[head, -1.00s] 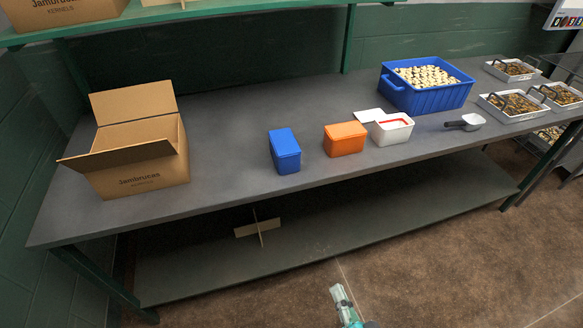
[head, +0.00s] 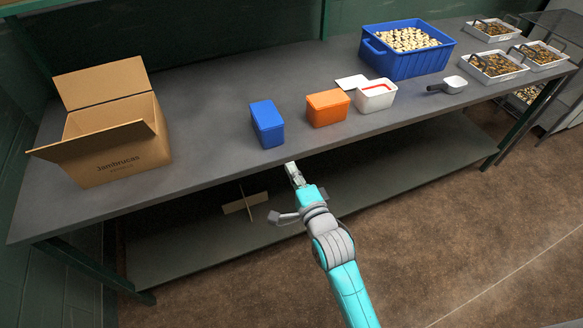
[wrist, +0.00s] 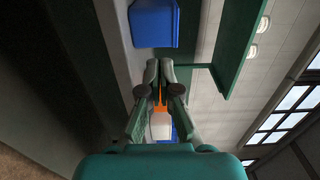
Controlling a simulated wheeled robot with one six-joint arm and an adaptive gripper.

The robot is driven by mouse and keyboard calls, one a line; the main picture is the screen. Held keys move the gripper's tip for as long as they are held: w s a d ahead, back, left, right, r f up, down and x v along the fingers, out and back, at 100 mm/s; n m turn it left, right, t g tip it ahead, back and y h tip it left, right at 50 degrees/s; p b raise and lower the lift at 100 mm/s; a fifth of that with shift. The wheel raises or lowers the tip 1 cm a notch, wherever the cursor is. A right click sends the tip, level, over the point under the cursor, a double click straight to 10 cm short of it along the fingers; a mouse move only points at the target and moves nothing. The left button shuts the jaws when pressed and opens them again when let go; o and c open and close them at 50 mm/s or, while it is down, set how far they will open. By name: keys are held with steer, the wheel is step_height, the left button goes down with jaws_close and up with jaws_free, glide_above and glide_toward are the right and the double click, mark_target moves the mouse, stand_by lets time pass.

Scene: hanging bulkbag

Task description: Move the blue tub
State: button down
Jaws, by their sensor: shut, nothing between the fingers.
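The small lidded blue tub (head: 267,124) stands upright on the grey table near its front edge, left of the orange tub. It also shows at the top of the wrist view (wrist: 152,24). My gripper (head: 291,167) is in front of the table's front edge, below and slightly right of the blue tub, and apart from it. In the wrist view my gripper (wrist: 160,66) has its fingertips together with nothing held. The fingers partly hide the orange tub (wrist: 159,99) there.
The orange tub (head: 328,108) and an open white tub (head: 376,95) stand right of the blue tub. An open cardboard box (head: 108,131) is at the left. A big blue crate (head: 412,62) stands behind. Clear table lies between the box and the blue tub.

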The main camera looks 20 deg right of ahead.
mark_target(274, 135)
steer(key=w, duration=1.1)
steer(key=shift+w, duration=0.25)
